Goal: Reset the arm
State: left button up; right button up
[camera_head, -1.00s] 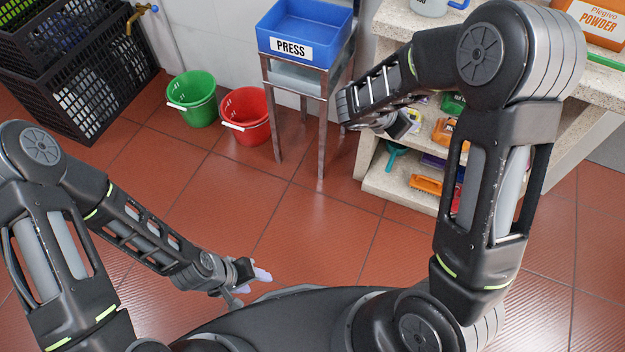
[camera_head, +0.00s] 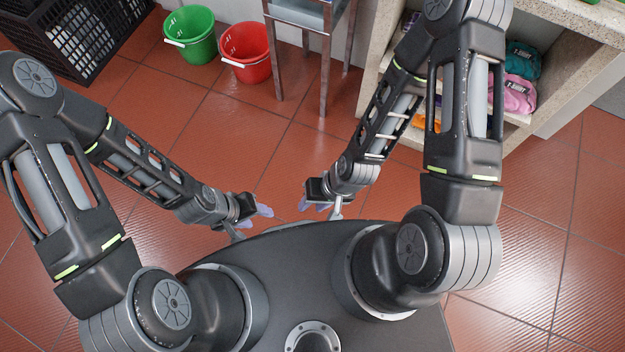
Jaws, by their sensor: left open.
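My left gripper (camera_head: 256,213) hangs low at the centre-left, in front of my body, with its pale purple fingertips pointing right. It is open and empty. My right gripper (camera_head: 313,205) hangs low just to the right of it, with its pale fingertips apart and nothing between them. A clear gap of floor lies between the two grippers. Both arms are bent and folded in near my body, roughly mirroring each other. Neither gripper touches an object.
A green bucket (camera_head: 193,37) and a red bucket (camera_head: 246,55) stand on the tiled floor (camera_head: 225,125). Beside them is a metal stand (camera_head: 327,70). Black crates (camera_head: 70,35) are at the top left. A stone shelf unit (camera_head: 560,70) with cloths is at the upper right.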

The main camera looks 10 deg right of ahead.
notch_tip(320, 180, up, 16)
jog(key=p, duration=1.5)
jog(key=shift+p, duration=0.35)
jog(key=shift+f, duration=0.1)
